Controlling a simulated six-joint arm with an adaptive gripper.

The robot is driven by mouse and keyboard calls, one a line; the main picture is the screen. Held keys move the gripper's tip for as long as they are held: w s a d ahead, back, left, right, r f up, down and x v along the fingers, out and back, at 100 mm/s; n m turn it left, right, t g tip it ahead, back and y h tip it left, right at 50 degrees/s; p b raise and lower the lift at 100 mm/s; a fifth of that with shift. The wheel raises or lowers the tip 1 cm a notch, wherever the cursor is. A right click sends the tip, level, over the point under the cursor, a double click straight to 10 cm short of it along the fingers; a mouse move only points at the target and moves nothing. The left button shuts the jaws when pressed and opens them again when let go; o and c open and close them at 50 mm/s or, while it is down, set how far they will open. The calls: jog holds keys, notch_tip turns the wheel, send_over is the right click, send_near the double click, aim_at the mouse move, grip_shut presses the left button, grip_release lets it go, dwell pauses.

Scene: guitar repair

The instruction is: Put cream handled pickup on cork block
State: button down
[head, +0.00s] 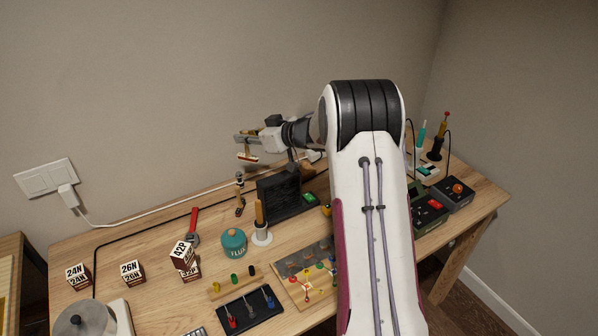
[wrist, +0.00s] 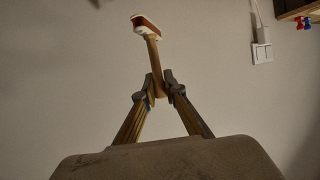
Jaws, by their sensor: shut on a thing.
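My gripper (wrist: 158,88) is shut on the wooden handle of the cream handled pickup (wrist: 150,25) in the wrist view. The pickup's cream and brown head sits at the far end of the handle, clear of the fingers. In the head view my gripper (head: 245,140) is high above the back of the bench, and the pickup (head: 247,157) hangs in the air just below it. I cannot make out the cork block for sure; a brown piece (head: 308,170) behind the black device is partly hidden by my arm.
Labelled boxes (head: 184,262) stand left. My arm hides the bench's middle right.

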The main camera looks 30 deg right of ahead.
jog(key=w+d+m+t+h, duration=0.1)
jog(key=d+m+h, duration=0.1)
jog(key=d, duration=0.6)
jog(key=w+d+m+h, duration=0.2)
jog(key=d, duration=0.6)
jog(key=shift+n, duration=0.3)
jog(key=shift+s+d+f, duration=0.1)
jog(key=shift+s+f, duration=0.05)
jog(key=shift+f, duration=1.9)
notch_tip(320, 180, down, 6)
jog(key=shift+f, duration=0.15)
jog(key=shift+f, duration=1.85)
jog(key=shift+f, duration=0.15)
jog(key=c, duration=2.1)
grip_release()
